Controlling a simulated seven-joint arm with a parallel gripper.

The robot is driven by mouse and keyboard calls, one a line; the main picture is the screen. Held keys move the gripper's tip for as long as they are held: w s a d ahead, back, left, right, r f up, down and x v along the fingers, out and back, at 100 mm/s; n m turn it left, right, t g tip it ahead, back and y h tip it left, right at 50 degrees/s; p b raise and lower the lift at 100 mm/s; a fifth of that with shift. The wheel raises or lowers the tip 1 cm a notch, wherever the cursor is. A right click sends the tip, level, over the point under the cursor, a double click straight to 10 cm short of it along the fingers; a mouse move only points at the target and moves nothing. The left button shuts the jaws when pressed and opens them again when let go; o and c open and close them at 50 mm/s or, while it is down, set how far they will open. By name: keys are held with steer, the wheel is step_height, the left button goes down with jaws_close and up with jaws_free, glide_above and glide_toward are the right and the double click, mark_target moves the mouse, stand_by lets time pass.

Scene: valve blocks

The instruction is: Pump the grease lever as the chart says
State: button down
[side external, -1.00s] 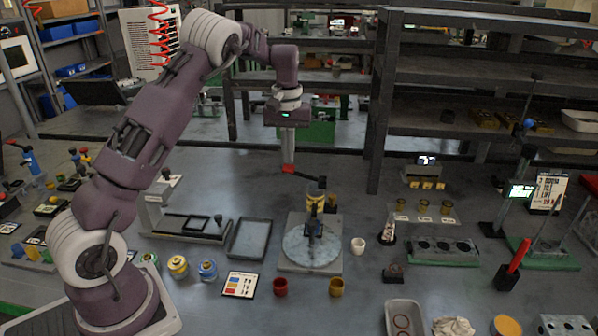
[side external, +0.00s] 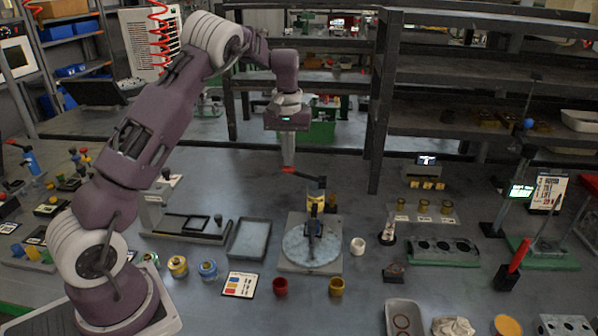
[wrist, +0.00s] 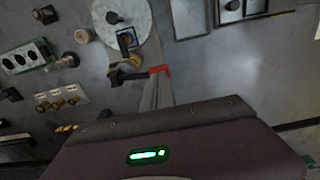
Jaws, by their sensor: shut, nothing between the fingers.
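My gripper (side external: 288,163) is shut and points down at the left end of the red grip. Its fingers hold nothing, and I cannot tell whether they touch the grip. A card with coloured patches (side external: 240,284) lies on the table in front. A larger chart (side external: 548,190) stands at the right. Their print is too small to read.
A round grey plate (side external: 298,247) with a dark-and-blue fitting lies just in front of the lever. Red (side external: 280,287) and yellow (side external: 336,287) cups stand near its front edge. A grey tray (side external: 249,240) lies to its left. A dark shelf (side external: 385,100) rises behind at right.

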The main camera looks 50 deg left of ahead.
steer(key=shift+f, duration=1.75)
steer(key=shift+r, duration=2.3)
